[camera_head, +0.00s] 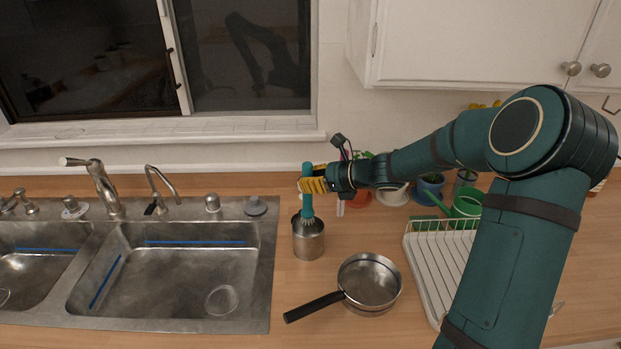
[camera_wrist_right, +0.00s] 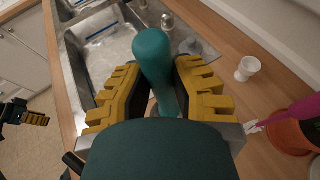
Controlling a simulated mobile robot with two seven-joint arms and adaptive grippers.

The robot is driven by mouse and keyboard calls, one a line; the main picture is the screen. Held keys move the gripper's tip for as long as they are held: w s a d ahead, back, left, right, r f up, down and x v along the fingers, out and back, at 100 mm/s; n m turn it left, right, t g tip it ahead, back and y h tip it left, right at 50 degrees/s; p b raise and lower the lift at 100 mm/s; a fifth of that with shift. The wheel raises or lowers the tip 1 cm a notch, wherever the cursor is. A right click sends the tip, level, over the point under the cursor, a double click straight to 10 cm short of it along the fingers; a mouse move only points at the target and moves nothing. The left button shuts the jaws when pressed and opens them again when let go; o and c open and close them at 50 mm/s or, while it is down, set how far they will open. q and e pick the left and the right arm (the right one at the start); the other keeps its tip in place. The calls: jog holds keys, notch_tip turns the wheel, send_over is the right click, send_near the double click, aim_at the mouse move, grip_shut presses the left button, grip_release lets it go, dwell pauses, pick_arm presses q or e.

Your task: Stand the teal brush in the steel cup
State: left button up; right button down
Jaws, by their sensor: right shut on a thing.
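The teal brush (camera_head: 307,204) is upright, bristles down, with its pale bristles at the mouth of the steel cup (camera_head: 308,246). I cannot tell how far the bristles reach inside the rim. The cup stands upright on the wooden counter, right of the sink. My right gripper (camera_head: 313,184) is shut on the brush handle, above the cup.
A steel pan (camera_head: 369,284) with a black handle sits in front of the cup. A white dish rack (camera_head: 432,285) stands to the right, with a green watering can (camera_head: 465,205) behind it. The double sink (camera_head: 170,270) lies left. Pots line the wall.

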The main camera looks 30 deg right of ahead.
aim_at(311, 213)
jog(key=shift+f+b, duration=1)
jog(key=shift+f, duration=0.4)
jog(key=shift+f+b, duration=1.75)
jog(key=shift+f, duration=0.4)
jog(key=c, duration=0.9)
grip_release()
jog(key=v, duration=1.2)
